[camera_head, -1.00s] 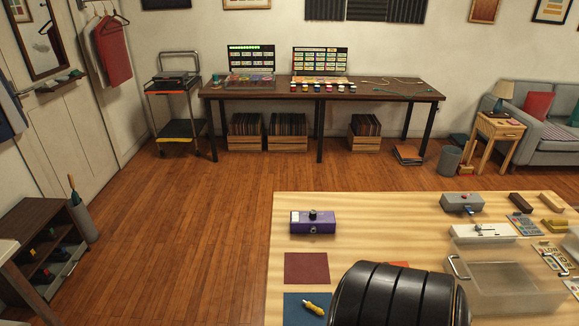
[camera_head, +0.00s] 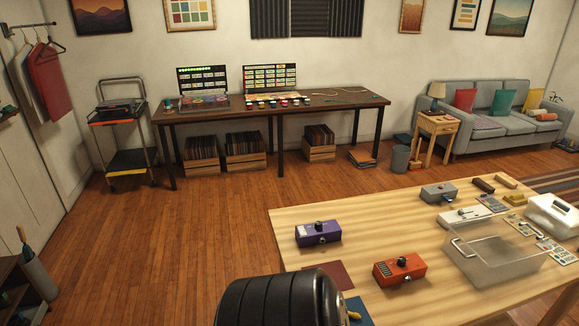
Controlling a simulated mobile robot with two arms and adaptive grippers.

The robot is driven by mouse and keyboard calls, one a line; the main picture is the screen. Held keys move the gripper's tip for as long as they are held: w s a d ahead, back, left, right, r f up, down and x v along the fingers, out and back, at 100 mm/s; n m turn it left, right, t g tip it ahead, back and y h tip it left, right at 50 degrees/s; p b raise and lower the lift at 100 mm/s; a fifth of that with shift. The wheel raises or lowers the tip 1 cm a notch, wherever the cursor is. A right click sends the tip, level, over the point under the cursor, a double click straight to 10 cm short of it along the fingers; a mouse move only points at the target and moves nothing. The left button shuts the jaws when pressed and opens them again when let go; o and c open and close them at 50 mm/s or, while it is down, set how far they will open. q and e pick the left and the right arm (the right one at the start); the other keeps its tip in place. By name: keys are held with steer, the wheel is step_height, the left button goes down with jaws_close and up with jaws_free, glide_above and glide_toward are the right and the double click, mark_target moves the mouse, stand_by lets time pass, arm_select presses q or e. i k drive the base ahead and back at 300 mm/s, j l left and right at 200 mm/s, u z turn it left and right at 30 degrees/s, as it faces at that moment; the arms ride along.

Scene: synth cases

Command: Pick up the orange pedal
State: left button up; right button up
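The orange pedal (camera_head: 400,270) sits on the light wooden table (camera_head: 375,225), right of the middle of the view. It is a small box with a dark knob on top, and it stands clear of the other things. Neither of my grippers shows in the head view, so I cannot see whether they are open or shut.
A black ribbed rounded shape (camera_head: 280,302) covers the table's near left corner. A purple pedal (camera_head: 318,233) stands behind the dark red mat (camera_head: 328,274). A grey pedal (camera_head: 438,193) and a clear bin (camera_head: 497,262) are to the right. Open floor lies left.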

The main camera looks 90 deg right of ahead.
mark_target(387, 273)
steer(key=i+z, duration=0.6)
steer(key=z, duration=0.2)
steer(key=i+z, duration=0.4)
steer(key=k+j, duration=0.05)
steer(key=k, duration=0.05)
